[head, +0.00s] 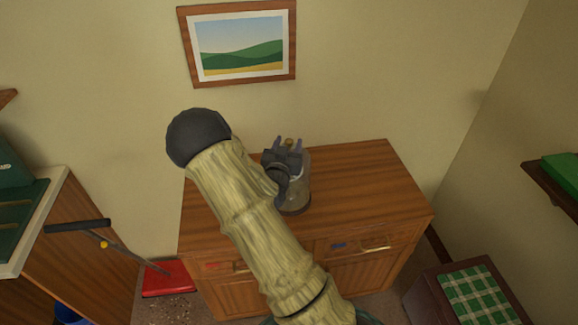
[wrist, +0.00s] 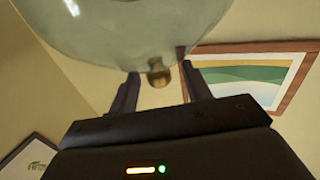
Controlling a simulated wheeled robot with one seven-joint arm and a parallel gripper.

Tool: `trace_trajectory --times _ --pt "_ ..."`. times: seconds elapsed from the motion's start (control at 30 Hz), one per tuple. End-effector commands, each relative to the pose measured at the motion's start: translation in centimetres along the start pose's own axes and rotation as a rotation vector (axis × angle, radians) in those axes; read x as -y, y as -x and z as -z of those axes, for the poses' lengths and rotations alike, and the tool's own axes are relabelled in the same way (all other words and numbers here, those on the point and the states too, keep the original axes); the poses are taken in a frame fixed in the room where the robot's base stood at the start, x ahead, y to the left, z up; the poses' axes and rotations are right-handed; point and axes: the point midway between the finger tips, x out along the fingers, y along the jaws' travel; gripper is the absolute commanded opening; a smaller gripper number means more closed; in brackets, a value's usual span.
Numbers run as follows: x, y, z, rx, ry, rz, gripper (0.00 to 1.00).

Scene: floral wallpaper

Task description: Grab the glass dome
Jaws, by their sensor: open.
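The glass dome (head: 303,187) stands upright on a dark round base on top of the wooden cabinet. It is clear, with a small brass-coloured knob (head: 289,141) on its top. My gripper (head: 288,143) is open at the top of the dome, its two fingers to either side of the knob. In the wrist view the dome (wrist: 135,30) fills the top and appears upside down. The knob (wrist: 159,77) shows between the fingers of my gripper (wrist: 160,74), with gaps visible on both sides. My arm and gripper hide the dome's left part in the head view.
The wooden cabinet (head: 365,190) has a clear top right of the dome. A framed landscape picture (head: 241,45) hangs on the wall behind. A counter (head: 40,220) stands at left, a shelf with a green item (head: 562,170) at right, a checked cloth (head: 475,297) at lower right.

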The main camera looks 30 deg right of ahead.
Motion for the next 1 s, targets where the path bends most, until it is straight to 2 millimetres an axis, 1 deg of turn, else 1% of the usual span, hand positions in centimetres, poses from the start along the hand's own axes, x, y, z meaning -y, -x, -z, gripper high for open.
trace_trajectory --times 0.03,0.17,0.67,0.7,0.77,0.9,1.0 --pt "-0.05 -0.68 0.16 -0.001 0.0 -0.001 0.48" --pt "0.01 -1.4 0.09 -0.001 -0.001 0.0 0.48" --pt "0.0 -1.35 0.04 0.0 -0.001 0.0 0.48" --pt "0.0 -1.35 0.04 0.0 -0.001 0.0 0.41" --pt "0.0 -1.35 0.04 0.0 -0.001 0.0 0.29" --pt "0.0 -1.35 0.04 0.0 -0.001 0.0 0.01" --pt "0.01 -1.35 0.04 0.0 0.0 0.0 0.0"
